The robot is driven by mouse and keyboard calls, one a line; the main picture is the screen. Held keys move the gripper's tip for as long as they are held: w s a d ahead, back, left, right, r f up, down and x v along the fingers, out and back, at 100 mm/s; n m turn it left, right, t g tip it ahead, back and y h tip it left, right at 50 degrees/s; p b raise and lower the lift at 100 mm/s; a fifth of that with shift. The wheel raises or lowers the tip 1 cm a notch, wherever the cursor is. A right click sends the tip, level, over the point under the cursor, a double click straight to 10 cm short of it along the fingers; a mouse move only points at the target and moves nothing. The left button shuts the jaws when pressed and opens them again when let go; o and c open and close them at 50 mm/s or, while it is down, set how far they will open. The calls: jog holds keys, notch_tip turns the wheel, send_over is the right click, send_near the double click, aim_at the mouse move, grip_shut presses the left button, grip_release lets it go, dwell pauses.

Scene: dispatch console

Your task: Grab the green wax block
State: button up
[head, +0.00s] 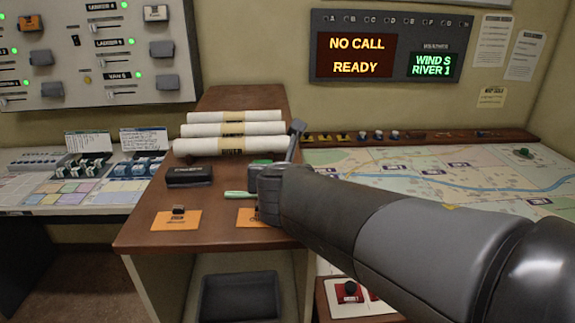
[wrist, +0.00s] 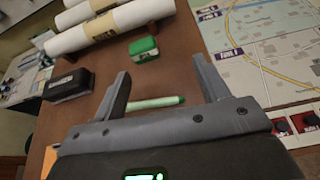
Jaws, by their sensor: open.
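The green wax block (wrist: 144,49), green on top with a pale lower part, lies on the brown wooden desk top (wrist: 115,75), just in front of the rolled papers. In the head view only a green sliver (head: 262,161) of it shows behind my gripper (head: 281,150). In the wrist view my gripper (wrist: 163,70) is open and empty, its fingers spread. The block appears beyond the fingertips, between them and nearer the left one. It is not touched. A pale green stick (wrist: 155,102) lies across the desk between the fingers, closer to the palm.
Several white paper rolls (head: 229,146) are stacked behind the block. A black case (head: 189,176) lies to the left. Orange cards (head: 177,220) lie near the front edge. A map table (head: 440,178) is on the right, with a wooden rail of small pieces (head: 420,138) behind it.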

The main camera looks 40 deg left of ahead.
jog(key=shift+s+a+f+n, duration=0.1)
jog(key=shift+s+a+n, duration=0.4)
jog(key=shift+a, duration=0.25)
jog(key=shift+a+f, duration=0.1)
jog(key=shift+a, duration=0.2)
jog(key=x, duration=0.4)
jog(key=shift+w+a+f, duration=0.1)
jog(key=shift+w+a, duration=0.15)
jog(key=shift+a, duration=0.05)
jog(key=shift+s+a+x, duration=0.15)
jog(key=shift+x, duration=1.2)
jog(key=shift+s+a+x, duration=0.15)
jog(key=shift+a+x, duration=0.05)
jog(key=shift+x, duration=1.1)
jog(key=shift+y, duration=0.3)
jog(key=c, duration=1.1)
